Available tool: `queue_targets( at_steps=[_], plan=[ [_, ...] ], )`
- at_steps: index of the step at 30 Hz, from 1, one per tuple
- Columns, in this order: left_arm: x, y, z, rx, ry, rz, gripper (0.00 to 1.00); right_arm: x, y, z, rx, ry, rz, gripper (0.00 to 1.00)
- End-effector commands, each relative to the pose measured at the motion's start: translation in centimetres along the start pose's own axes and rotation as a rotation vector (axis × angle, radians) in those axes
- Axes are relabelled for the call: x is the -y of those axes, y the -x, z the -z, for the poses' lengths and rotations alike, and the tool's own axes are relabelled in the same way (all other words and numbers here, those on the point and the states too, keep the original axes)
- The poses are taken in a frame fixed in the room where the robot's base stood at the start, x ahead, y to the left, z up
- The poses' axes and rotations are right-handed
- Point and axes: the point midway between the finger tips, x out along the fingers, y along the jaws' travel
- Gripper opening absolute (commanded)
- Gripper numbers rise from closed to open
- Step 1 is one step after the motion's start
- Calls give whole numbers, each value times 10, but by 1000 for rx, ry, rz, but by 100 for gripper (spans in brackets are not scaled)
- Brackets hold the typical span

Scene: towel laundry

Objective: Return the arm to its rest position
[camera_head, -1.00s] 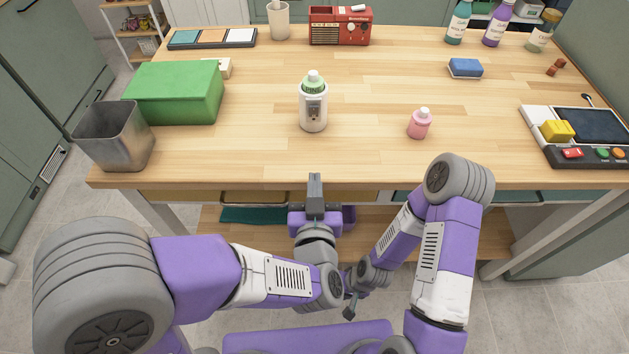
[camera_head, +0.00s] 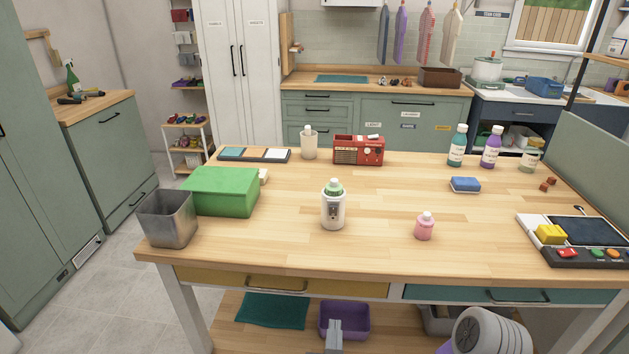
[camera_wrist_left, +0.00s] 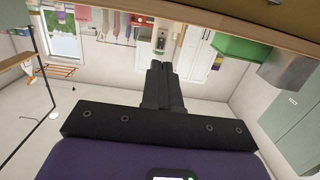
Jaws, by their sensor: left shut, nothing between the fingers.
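My left gripper (camera_head: 334,338) shows at the bottom centre of the head view, in front of the table's front side and below its top. In the left wrist view its dark fingers (camera_wrist_left: 160,68) are shut together with nothing between them. A grey, rounded link of my right arm shows at the lower right of the head view; my right gripper is out of view. The table (camera_head: 300,255) stands before me, with its top above the left gripper.
On the table are a white bottle (camera_head: 333,208), a pink bottle (camera_head: 425,228), a green box (camera_head: 222,190), a metal bin (camera_head: 167,220) and a red radio (camera_head: 358,150). A purple bin (camera_head: 344,316) and a teal towel (camera_head: 272,310) lie on the lower shelf.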

Motion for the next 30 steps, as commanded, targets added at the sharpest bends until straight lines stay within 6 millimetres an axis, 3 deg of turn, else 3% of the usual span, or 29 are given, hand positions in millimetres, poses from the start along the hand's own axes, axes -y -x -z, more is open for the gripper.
queue_targets(
  at_steps=[11,17,20,24,30],
  plan=[
    [27,-44,-75,286,34,-36,0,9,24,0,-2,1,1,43],
    [59,-51,-147,559,106,-50,0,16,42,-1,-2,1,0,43],
    [81,-38,-195,757,179,-52,0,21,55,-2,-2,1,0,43],
    [106,4,-254,1035,308,-50,0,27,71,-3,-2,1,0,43],
    [122,67,-300,1322,466,-51,0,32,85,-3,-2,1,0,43]
  ],
)
